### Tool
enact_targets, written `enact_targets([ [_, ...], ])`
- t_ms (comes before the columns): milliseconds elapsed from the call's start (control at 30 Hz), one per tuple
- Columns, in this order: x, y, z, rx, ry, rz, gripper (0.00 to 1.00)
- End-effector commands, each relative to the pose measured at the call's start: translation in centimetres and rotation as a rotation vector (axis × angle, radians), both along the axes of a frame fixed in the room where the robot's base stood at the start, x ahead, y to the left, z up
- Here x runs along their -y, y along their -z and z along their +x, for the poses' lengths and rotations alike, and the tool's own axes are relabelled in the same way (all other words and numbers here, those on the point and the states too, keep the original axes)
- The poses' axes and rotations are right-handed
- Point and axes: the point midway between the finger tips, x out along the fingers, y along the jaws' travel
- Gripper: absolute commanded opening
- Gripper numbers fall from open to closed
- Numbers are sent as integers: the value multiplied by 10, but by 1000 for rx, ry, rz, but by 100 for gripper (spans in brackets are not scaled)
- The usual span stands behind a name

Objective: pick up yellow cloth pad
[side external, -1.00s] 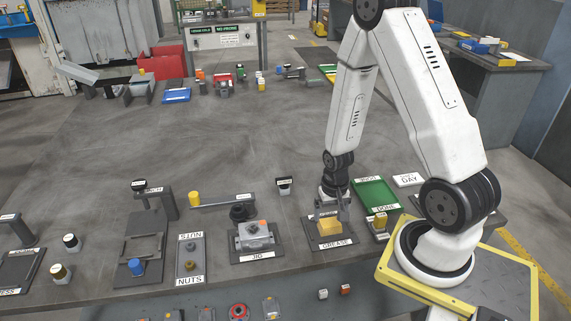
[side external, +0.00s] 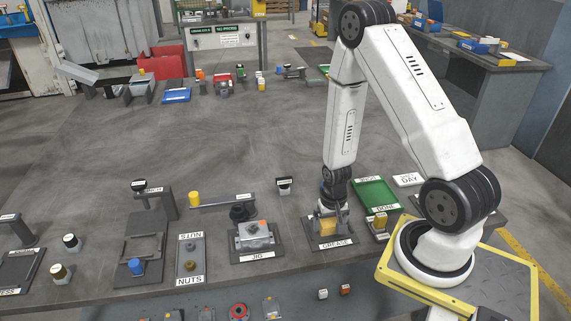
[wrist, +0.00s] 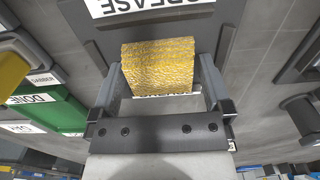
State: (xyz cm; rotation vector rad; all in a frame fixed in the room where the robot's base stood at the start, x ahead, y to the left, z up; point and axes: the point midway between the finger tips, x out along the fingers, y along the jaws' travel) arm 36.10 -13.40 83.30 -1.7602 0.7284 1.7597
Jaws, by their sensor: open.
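The yellow cloth pad (side external: 328,228) sits on the dark plate labelled GREASE (side external: 345,241) near the front of the bench. In the wrist view the pad (wrist: 158,65) shows a rough yellow surface and lies between the two fingers. My gripper (side external: 328,218) is down at the pad, pointing downward. In the wrist view my gripper (wrist: 160,82) is open, with one finger on each side of the pad and small gaps visible. Whether a finger touches the pad is not clear.
A green DONE tray (side external: 376,194) and a small yellow-topped dabber (side external: 380,222) stand close to the right. The JIG fixture (side external: 256,238) is to the left, with the NUTS tray (side external: 190,258) beyond.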

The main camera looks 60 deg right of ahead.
Motion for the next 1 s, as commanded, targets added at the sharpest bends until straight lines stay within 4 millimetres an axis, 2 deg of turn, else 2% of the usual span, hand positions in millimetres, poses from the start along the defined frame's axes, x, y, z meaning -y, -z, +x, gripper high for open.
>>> enact_targets([
  [133, 0, 0, 0, 0, 0, 0, 100],
  [167, 0, 0, 0, 0, 0, 0, 94],
  [333, 0, 0, 0, 0, 0, 0, 40],
  [367, 0, 0, 0, 0, 0, 0, 35],
  [733, 0, -2, 0, 0, 0, 0, 35],
  [1000, 0, -17, 1, 2, 0, -1, 35],
])
